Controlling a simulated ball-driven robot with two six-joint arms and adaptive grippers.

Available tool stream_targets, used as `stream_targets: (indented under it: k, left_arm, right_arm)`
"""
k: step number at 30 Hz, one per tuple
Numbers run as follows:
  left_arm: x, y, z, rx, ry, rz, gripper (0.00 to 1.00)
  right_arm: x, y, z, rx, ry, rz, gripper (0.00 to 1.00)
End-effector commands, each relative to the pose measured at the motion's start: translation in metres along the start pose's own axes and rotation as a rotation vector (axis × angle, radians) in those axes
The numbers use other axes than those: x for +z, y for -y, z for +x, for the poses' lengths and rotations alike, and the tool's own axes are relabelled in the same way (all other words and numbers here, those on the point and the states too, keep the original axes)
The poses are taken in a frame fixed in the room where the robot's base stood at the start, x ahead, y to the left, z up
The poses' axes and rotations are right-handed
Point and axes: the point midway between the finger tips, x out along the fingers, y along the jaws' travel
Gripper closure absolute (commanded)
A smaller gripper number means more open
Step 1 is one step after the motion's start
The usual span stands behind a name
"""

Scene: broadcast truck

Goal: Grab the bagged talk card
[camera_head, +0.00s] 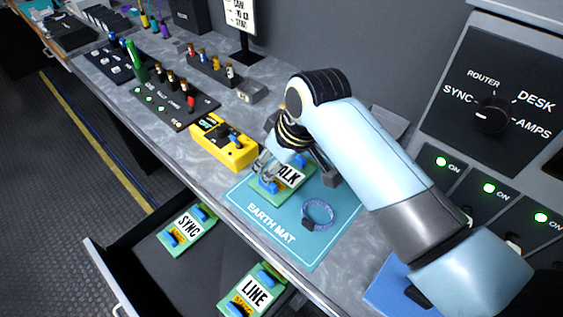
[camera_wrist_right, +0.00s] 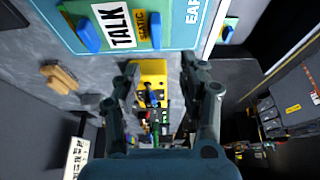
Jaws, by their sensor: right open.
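The TALK card (camera_head: 285,177) is green with a white label and blue clips. It lies on the teal earth mat (camera_head: 262,236), partly hidden by my right gripper. In the right wrist view the TALK card (camera_wrist_right: 119,26) is at the top edge, cut off, with a yellow STATIC label beside the lettering. I cannot clearly make out a bag around it. My right gripper (camera_head: 292,163) is above and at the card, its fingers apart. In the wrist view its two fingers (camera_wrist_right: 161,75) are spread with nothing gripped between them. My left gripper is not in view.
A blue wrist strap (camera_head: 318,213) lies on the mat. A yellow device (camera_head: 223,142) stands just left of the mat. The open drawer (camera_head: 150,262) below holds a SYNC card (camera_head: 188,229) and a LINE card (camera_head: 254,291). A switch panel (camera_head: 490,100) rises at right.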

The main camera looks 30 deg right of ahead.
Motion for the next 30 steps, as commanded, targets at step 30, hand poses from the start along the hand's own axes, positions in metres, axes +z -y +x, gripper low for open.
stream_targets:
  k: [30]
  left_arm:
    - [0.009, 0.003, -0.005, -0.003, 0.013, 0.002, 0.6]
  right_arm:
    - [0.009, -0.008, 0.089, 0.0, 0.0, 0.001, 0.63]
